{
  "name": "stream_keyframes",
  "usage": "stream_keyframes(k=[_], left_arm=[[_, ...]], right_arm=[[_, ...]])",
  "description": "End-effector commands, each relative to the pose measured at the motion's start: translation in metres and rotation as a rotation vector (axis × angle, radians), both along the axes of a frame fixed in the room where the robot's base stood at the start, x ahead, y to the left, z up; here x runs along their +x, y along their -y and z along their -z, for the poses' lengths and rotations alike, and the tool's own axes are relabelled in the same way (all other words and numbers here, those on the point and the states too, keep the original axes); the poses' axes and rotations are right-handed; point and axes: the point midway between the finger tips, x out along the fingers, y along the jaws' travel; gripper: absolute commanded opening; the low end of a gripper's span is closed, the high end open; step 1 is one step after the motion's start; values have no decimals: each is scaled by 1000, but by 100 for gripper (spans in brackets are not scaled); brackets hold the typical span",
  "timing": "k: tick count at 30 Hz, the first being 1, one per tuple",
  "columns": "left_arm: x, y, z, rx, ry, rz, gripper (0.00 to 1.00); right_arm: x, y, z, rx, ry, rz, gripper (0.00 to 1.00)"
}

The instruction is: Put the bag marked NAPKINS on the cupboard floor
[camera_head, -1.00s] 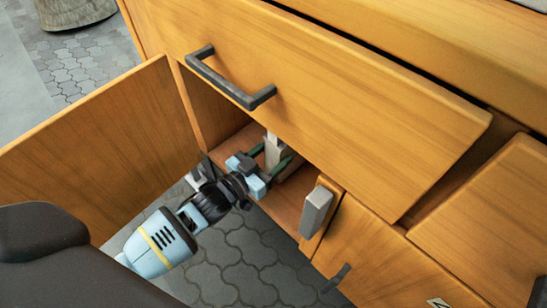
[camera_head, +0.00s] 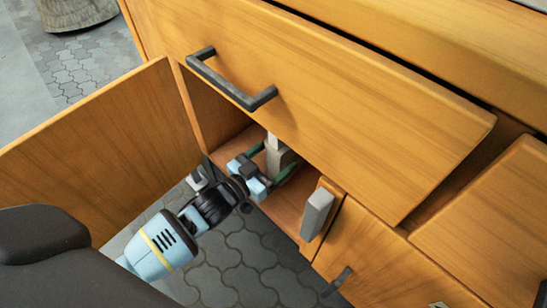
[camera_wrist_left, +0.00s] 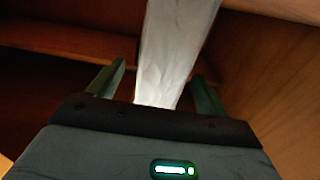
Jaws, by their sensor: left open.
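A pale grey-white bag (camera_head: 279,155) stands in the open cupboard, and its top is hidden behind the drawer front; no marking on it can be read. In the left wrist view the bag (camera_wrist_left: 172,50) rises between the two fingers. The cupboard floor (camera_head: 289,203) is a reddish-brown board beneath it. My left gripper (camera_head: 272,168) is inside the cupboard opening, open, with one finger on each side of the bag. The wrist view shows the left gripper (camera_wrist_left: 160,85) with gaps between fingers and bag. My right gripper is not in view.
An open cupboard door (camera_head: 100,150) stands to the left of my arm. A drawer front (camera_head: 330,90) with a dark handle (camera_head: 225,82) juts out above the opening. A door edge with a grey block (camera_head: 317,213) is close on the right.

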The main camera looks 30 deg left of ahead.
Motion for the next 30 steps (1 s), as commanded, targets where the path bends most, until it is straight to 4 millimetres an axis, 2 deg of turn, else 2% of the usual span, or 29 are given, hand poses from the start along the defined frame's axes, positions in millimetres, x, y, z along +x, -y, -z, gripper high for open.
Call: stream_keyframes(k=[5,12,18,24,30], left_arm=[[-22,-8,-1,2,-2,0,78],[-68,-24,-2,1,-2,0,78],[-98,-35,-2,2,-2,0,78],[-111,-41,-1,0,0,0,78],[-113,-41,0,0,1,0,78]], right_arm=[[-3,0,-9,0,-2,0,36],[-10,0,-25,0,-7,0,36],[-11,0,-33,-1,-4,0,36],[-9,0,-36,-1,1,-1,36],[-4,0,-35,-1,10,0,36]])
